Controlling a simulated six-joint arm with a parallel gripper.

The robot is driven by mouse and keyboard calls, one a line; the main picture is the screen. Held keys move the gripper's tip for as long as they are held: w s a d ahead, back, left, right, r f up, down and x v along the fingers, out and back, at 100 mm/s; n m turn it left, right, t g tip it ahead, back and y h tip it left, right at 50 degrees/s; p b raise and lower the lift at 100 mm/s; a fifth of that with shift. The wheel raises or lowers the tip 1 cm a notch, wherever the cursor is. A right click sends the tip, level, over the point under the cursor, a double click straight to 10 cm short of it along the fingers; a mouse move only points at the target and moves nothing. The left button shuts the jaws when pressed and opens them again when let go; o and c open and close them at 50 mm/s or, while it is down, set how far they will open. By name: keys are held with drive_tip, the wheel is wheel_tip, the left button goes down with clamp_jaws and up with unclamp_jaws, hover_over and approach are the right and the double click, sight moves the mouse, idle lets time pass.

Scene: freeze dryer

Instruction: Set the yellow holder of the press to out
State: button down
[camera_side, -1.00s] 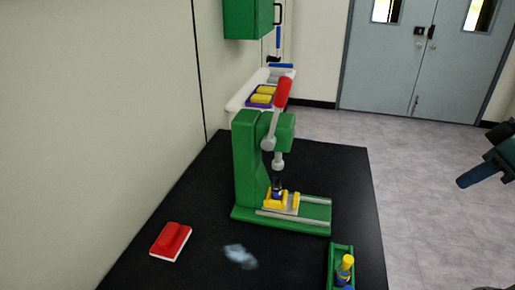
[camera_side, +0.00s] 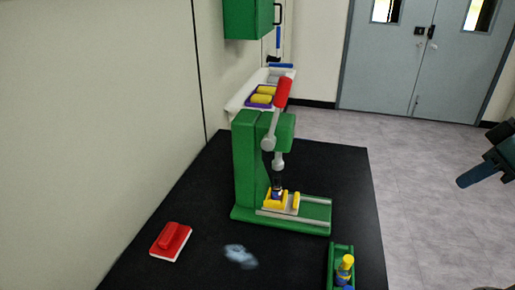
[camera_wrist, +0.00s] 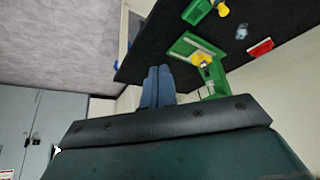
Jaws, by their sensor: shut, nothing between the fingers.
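The green press (camera_side: 246,165) stands on the black table, its lever with the red handle (camera_side: 283,92) raised. The yellow holder (camera_side: 295,203) sits on the press's rails beneath the grey ram (camera_side: 278,160), near the upright. A small dark-blue vial (camera_side: 277,192) stands in it, and bare rail extends to its right. The holder also shows in the wrist view (camera_wrist: 201,61). My gripper (camera_side: 464,182) is at the right edge of the side view, well away from the press and above the floor. Its blue fingers (camera_wrist: 158,74) are together and empty in the wrist view.
A green rack (camera_side: 332,270) with a yellow-topped vial (camera_side: 347,265) stands at the table's front right. A red-and-white block (camera_side: 171,241) and a pale blue patch (camera_side: 240,256) lie front left. A white shelf (camera_side: 236,101) is behind the press. Open space separates gripper and table.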

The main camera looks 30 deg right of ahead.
idle(0.3)
drive_tip(key=c, duration=1.6)
unclamp_jaws()
drive_tip(key=o, duration=0.4)
drive_tip(key=shift+w+r, duration=0.1)
drive_tip(key=shift+w, duration=0.15)
drive_tip(key=shift+o, duration=0.6)
drive_tip(key=shift+w+a, duration=0.1)
drive_tip(key=shift+w, duration=0.2)
drive_tip(key=n+g+y, duration=0.2)
drive_tip(key=n+y, duration=0.1)
drive_tip(key=n, duration=0.6)
hover_over(297, 195)
drive_tip(key=s+d, duration=0.4)
wheel_tip(297, 195, down, 8)
drive_tip(key=shift+s+x, duration=0.15)
drive_tip(key=shift+x, duration=3.3)
drive_tip(key=shift+s+x, duration=0.15)
drive_tip(key=shift+x, duration=3.35)
